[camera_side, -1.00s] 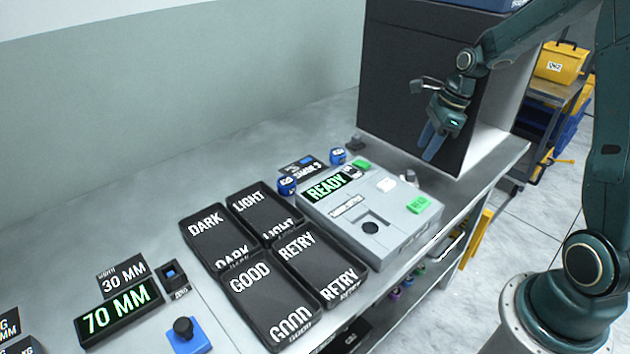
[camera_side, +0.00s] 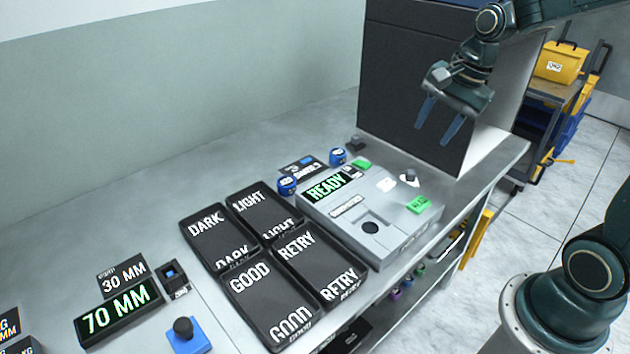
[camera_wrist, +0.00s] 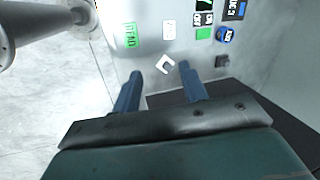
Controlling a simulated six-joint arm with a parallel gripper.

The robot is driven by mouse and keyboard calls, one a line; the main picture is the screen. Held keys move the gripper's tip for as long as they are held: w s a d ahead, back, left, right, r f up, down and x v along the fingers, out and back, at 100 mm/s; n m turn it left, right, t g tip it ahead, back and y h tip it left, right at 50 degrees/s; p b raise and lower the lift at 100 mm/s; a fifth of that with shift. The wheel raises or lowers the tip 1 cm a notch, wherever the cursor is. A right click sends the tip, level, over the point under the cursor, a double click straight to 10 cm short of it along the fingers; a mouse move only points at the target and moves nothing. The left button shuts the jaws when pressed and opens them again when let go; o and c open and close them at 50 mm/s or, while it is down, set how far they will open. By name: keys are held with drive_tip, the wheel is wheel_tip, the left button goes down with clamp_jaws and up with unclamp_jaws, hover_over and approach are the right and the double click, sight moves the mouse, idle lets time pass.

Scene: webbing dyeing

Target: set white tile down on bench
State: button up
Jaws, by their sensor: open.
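My gripper (camera_side: 436,136) is open and empty, above the back right of the grey machine on the bench (camera_side: 130,215). Its two blue fingers point down and stand apart. A small white rectangular piece (camera_side: 386,185) lies flat on the machine's top; it appears as a pale rectangle in the wrist view (camera_wrist: 169,29). A white C-shaped piece (camera_wrist: 163,64) shows between the fingertips in the wrist view, below them and apart. In the side view a small white patch (camera_side: 407,181) lies beside a grey knob. I cannot tell which is the white tile.
The machine has a lit READY display (camera_side: 326,187) and a green label (camera_side: 418,204). Black trays marked DARK (camera_side: 207,222), LIGHT, GOOD and RETRY stand left of it. A tall dark cabinet (camera_side: 400,90) rises close behind my gripper. Blue-topped pots (camera_side: 287,186) stand near the machine.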

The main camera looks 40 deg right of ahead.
drive_tip(key=s+a+r+n+t, duration=0.1)
drive_tip(key=s+a+r+n, duration=0.1)
drive_tip(key=s+a+n, duration=0.2)
drive_tip(key=s+a+r+n+t, duration=0.1)
drive_tip(key=s+a+r+n, duration=0.2)
drive_tip(key=s+n, duration=0.8)
drive_tip(key=shift+a+r+n+h, duration=0.15)
drive_tip(key=shift+a+n+h, duration=0.15)
drive_tip(key=shift+a+n, duration=0.3)
